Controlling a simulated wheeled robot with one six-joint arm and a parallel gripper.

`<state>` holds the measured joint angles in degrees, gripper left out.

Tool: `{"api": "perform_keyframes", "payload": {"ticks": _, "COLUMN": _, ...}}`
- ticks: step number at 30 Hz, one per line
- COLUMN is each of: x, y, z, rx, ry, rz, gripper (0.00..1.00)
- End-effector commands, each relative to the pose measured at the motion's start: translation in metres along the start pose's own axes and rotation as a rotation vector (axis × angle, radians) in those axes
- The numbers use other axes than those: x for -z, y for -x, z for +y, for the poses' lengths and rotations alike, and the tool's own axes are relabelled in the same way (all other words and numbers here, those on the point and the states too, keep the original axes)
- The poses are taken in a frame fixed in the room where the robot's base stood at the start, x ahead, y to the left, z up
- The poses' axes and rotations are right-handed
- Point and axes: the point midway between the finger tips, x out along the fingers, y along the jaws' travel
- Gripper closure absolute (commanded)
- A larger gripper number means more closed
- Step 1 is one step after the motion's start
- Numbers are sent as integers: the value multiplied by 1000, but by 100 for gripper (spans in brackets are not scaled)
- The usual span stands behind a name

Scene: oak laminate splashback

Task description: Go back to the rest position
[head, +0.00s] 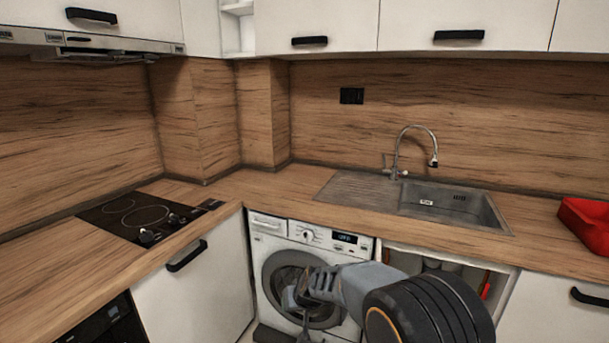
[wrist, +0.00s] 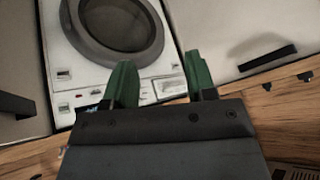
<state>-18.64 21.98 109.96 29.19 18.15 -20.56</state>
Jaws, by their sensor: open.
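My gripper (head: 302,292) is in front of the washing machine door in the head view, with my grey arm reaching to it from the lower right. In the wrist view, the two green fingers of my gripper (wrist: 160,78) stand apart with nothing between them. The washing machine (head: 269,228) is white with a round dark door, partly hidden behind my gripper and arm. The washing machine also shows upside down in the wrist view (wrist: 62,60), beyond the fingers. I cannot tell the exact gap between gripper and door.
The wooden worktop (head: 262,187) runs above the washing machine. A black hob (head: 135,212) is at left, a grey sink (head: 440,203) at right, with a tap (head: 398,150). A red container (head: 588,222) stands at far right. An open cabinet space is behind my arm.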

Motion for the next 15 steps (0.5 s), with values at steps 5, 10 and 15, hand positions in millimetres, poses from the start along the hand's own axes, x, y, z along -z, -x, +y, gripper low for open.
{"api": "perform_keyframes", "payload": {"ticks": 5, "x": -78, "y": 124, "z": 27, "rx": -66, "ry": -102, "rz": -286, "gripper": 49}}
{"api": "perform_keyframes", "payload": {"ticks": 10, "x": -139, "y": 214, "z": 53, "rx": -188, "ry": -137, "rz": -413, "gripper": 49}}
{"api": "perform_keyframes", "payload": {"ticks": 15, "x": -157, "y": 267, "z": 67, "rx": -258, "ry": -131, "rz": -353, "gripper": 49}}
